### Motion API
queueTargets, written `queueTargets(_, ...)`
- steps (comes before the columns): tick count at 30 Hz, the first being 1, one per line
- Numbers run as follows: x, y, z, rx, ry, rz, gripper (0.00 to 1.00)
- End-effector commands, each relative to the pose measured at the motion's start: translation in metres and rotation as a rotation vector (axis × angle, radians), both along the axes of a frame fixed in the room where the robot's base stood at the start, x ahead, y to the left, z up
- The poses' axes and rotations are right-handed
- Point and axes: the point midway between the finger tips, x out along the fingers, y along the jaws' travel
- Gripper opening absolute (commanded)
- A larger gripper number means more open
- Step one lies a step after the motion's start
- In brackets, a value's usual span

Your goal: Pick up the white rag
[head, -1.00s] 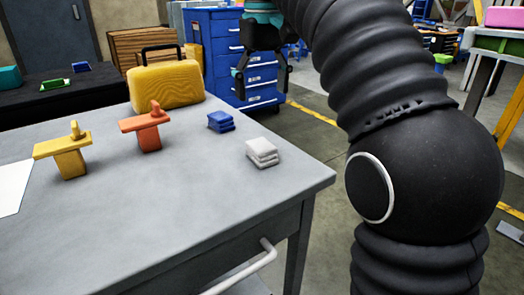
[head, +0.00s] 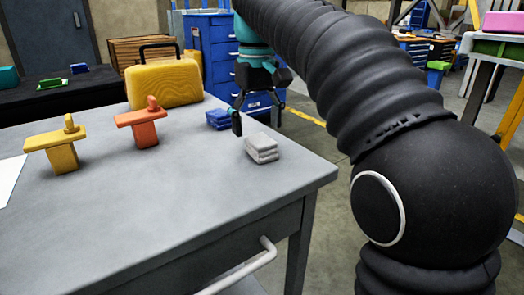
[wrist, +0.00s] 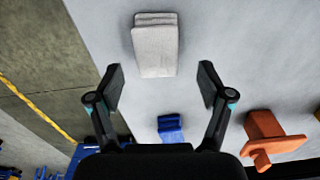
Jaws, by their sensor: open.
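The white rag (head: 262,148) is a small folded stack near the right edge of the grey table. It also shows in the wrist view (wrist: 155,46) at the top, ahead of and between my fingers. My gripper (head: 258,117) is open and empty above the table's far right edge, above and behind the rag in the head view. In the wrist view, my gripper (wrist: 160,85) has its two fingers spread wide, and neither touches the rag.
A folded blue rag (head: 219,119) lies just behind the white one. An orange tool (head: 144,125), a yellow tool (head: 62,148) and a yellow case (head: 165,82) stand further left. The table's (head: 190,210) front is clear. A blue drawer cabinet (head: 213,50) stands behind.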

Motion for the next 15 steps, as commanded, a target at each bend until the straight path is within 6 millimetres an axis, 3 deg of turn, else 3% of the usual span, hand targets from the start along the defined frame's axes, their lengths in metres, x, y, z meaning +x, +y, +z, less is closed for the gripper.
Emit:
queueTargets(6,-0.001,-0.005,-0.034,-0.001,0.002,0.001,0.79)
queueTargets(15,-0.001,-0.005,-0.043,0.000,0.000,0.000,0.79)
